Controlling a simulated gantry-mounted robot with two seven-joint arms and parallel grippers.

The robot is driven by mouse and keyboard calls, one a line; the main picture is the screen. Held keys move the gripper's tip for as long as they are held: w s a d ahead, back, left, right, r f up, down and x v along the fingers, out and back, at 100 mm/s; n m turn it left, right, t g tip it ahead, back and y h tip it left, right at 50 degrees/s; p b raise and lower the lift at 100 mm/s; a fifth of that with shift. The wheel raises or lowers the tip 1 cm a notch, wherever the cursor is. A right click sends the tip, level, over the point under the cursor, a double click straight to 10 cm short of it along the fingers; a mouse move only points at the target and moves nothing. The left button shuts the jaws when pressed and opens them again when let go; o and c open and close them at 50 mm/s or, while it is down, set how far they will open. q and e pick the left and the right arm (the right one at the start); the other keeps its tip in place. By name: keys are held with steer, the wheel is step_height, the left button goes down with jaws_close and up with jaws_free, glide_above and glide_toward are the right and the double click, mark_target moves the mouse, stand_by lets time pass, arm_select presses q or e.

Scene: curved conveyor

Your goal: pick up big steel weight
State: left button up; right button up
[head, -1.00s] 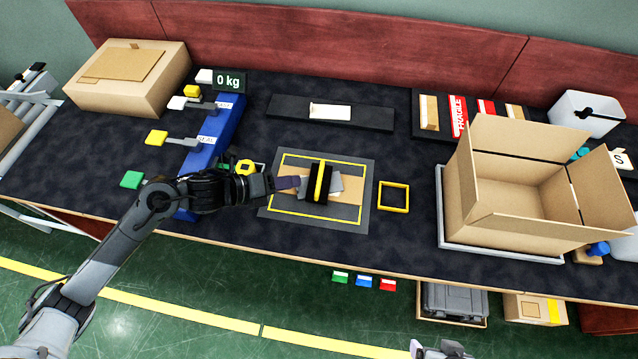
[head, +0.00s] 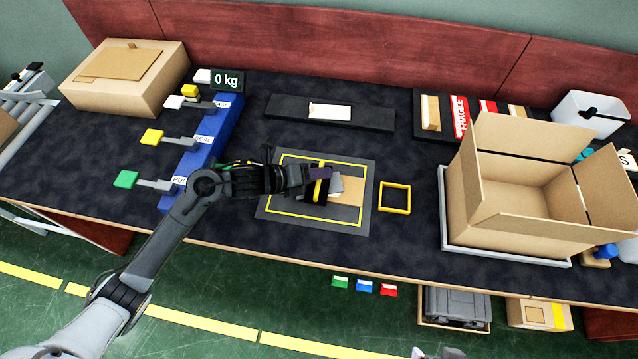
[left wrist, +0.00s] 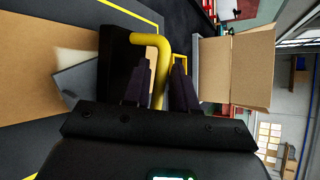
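The big steel weight, a black block (head: 316,195) with a yellow handle, sits on the cardboard piece inside the yellow-outlined mat (head: 270,211). In the left wrist view its yellow handle (left wrist: 160,75) passes between the fingers of my left gripper (left wrist: 162,68). The fingers are apart with the handle between them, and a gap shows beside it. In the head view my left gripper (head: 318,173) is over the weight and hides part of it. Of my right gripper (head: 435,353) only a sliver shows at the bottom edge.
A grey piece (head: 335,186) lies right beside the weight. A yellow square frame (head: 395,197) lies to the right of the mat. An open cardboard box (head: 520,218) stands farther right. A blue unit with levers (head: 212,140) stands to the left.

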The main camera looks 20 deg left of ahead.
arm_select(q)
steer(key=shift+w+d+f, duration=0.15)
steer(key=shift+w+d, duration=0.1)
steer(key=shift+w, duration=0.05)
jaws_close()
stand_by(1.2)
